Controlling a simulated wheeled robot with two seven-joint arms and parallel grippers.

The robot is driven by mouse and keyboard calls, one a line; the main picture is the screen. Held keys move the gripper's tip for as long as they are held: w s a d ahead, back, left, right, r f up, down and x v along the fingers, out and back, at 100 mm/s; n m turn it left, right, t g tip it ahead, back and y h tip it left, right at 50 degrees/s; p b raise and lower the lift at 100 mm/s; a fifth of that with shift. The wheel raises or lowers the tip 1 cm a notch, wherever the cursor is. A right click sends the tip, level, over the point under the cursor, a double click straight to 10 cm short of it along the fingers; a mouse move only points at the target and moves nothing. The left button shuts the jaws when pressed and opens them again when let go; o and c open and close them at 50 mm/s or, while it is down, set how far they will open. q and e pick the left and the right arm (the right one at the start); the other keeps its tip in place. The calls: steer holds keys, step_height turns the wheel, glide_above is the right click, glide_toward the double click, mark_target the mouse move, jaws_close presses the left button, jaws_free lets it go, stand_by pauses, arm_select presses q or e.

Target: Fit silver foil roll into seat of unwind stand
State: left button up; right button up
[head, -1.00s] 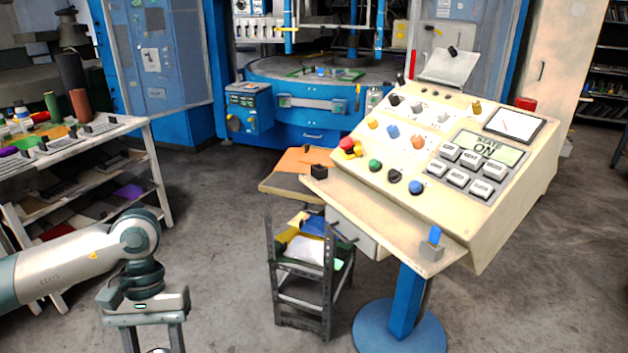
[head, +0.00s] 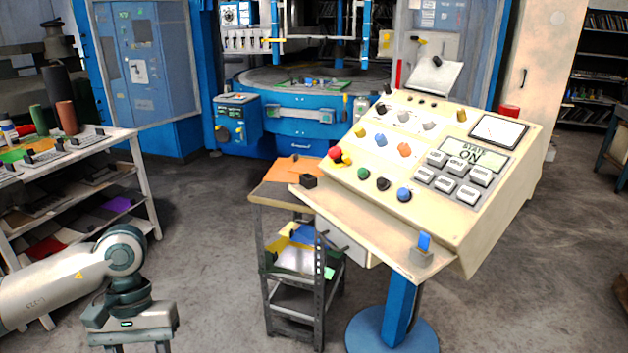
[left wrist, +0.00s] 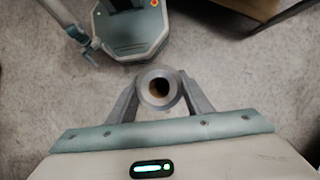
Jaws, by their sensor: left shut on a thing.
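A silver-grey roll with a round hollow core (left wrist: 158,105) shows end-on in the left wrist view. My left gripper (left wrist: 159,86) is shut on it, with one finger on each side. In the head view my left gripper is at the bottom left, above the floor. Its fingertips and the roll are cut off by the lower edge there. I cannot pick out the unwind stand or its seat in either view. My right gripper is not in view.
A beige control console (head: 350,215) on a blue post (head: 398,305) stands right of centre. A small metal cart (head: 318,290) is beside it. A white shelf (head: 128,146) with a green roll (head: 39,120) is at left. Grey floor between shelf and cart is clear.

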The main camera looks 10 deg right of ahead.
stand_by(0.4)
arm_select(q)
steer(key=w+x, duration=0.1)
steer(key=x, duration=1.3)
steer(key=shift+w+f, duration=0.35)
steer(key=shift+f, duration=0.15)
